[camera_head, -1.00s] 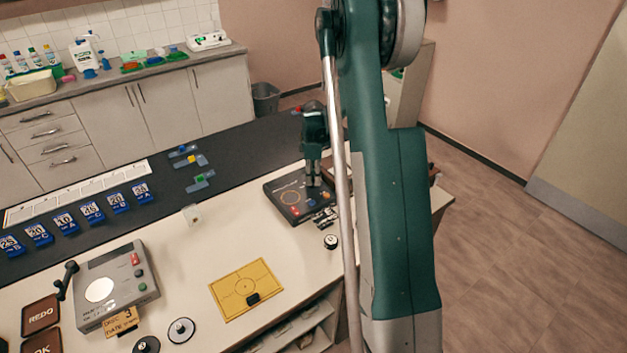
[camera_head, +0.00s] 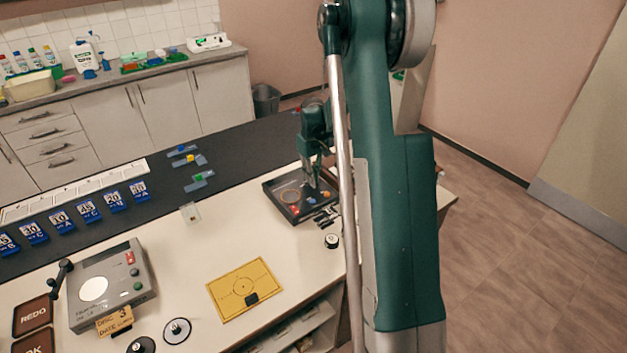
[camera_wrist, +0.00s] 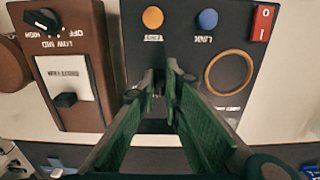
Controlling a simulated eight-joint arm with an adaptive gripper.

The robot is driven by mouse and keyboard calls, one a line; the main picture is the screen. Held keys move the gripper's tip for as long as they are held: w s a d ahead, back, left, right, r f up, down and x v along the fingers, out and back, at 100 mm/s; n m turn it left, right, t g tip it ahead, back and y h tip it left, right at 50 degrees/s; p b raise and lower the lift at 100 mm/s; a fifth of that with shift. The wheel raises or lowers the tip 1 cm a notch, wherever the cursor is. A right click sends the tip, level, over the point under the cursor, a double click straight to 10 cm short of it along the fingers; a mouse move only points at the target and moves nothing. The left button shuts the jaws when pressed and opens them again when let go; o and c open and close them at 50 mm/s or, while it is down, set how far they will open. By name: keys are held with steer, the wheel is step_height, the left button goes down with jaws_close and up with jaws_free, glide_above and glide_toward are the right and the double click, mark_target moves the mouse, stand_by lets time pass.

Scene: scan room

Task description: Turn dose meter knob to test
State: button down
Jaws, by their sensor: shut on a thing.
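The dark meter box (camera_head: 290,211) stands on the right part of the bench in the head view. Its panel (camera_wrist: 195,45) fills the middle of the wrist view, with an orange button (camera_wrist: 153,17), a blue button (camera_wrist: 207,19), a red switch (camera_wrist: 262,22) and a tan ring (camera_wrist: 229,73). My gripper (camera_head: 313,183) is low over the box, and its fingertips (camera_wrist: 163,78) are closed together at the panel in the wrist view. They hold a small part, taken as the knob, which they mostly hide. I cannot read the knob's setting.
A brown box (camera_wrist: 106,75) with its own dark knob (camera_wrist: 42,20) stands close beside the panel in the wrist view. A yellow plate (camera_head: 228,298), a grey device (camera_head: 140,285) and blue tags (camera_head: 88,211) are on the bench. Bare bench lies around the yellow plate.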

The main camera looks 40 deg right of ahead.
steer(key=m+b, duration=0.1)
steer(key=m, duration=0.4)
steer(key=shift+a+m, duration=0.15)
steer(key=shift+m, duration=0.15)
steer(key=m, duration=0.6)
steer(key=shift+w+a+b, duration=0.15)
steer(key=shift+w+b, duration=0.05)
steer(key=shift+b, duration=0.2)
steer(key=c, duration=2.5)
jaws_free()
steer(key=shift+r, duration=0.1)
step_height(320, 180, up, 12)
